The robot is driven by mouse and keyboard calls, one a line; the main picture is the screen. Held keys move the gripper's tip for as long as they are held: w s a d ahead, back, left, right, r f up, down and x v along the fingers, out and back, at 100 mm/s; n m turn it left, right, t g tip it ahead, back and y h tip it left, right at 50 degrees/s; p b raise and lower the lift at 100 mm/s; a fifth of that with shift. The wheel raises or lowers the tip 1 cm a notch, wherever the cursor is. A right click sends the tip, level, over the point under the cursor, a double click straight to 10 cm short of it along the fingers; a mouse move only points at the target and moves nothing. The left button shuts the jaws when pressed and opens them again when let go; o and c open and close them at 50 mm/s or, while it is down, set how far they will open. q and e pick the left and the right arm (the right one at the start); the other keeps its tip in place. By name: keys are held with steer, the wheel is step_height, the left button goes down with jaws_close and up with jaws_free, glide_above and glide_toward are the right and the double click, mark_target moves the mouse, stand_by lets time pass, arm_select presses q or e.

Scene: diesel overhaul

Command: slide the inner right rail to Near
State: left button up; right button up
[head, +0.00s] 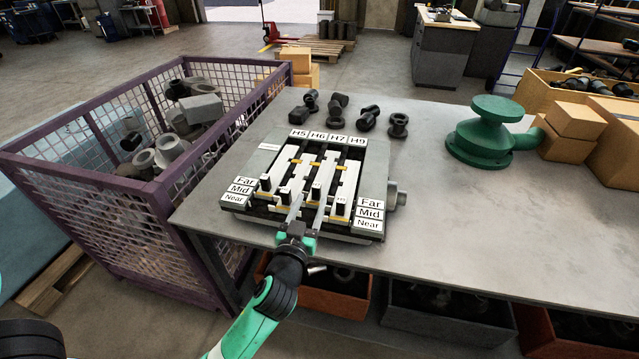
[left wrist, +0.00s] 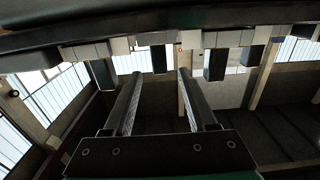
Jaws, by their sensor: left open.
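The slide fixture (head: 268,147) lies on the grey table with parallel rails under labels H5, H6, H7 and H9. Far, Mid and Near labels flank it on both sides. The inner right rail (head: 324,170), under H7, has an upright black handle (head: 315,191); its exact mark is hard to tell. My left gripper (head: 311,204) reaches in from the front edge, open, its two fingers on either side of that handle's line. In the left wrist view, the open fingers (left wrist: 160,75) have a dark handle (left wrist: 158,59) between their tips, apparently untouched. My right gripper is not in view.
Neighbouring handles (head: 284,194) (head: 342,208) stand close to either side of the fingers. Dark fittings (head: 368,118) stand behind the fixture. A green flanged part (head: 482,135) and cardboard boxes (head: 576,120) are to the right. A purple mesh bin (head: 100,215) adjoins the left. The table's front right is clear.

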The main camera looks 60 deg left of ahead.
mark_target(320, 180)
arm_select(q)
steer(key=b+x, duration=0.1)
steer(key=x, duration=0.8)
steer(key=shift+w+a, duration=0.1)
jaws_close()
stand_by(1.0)
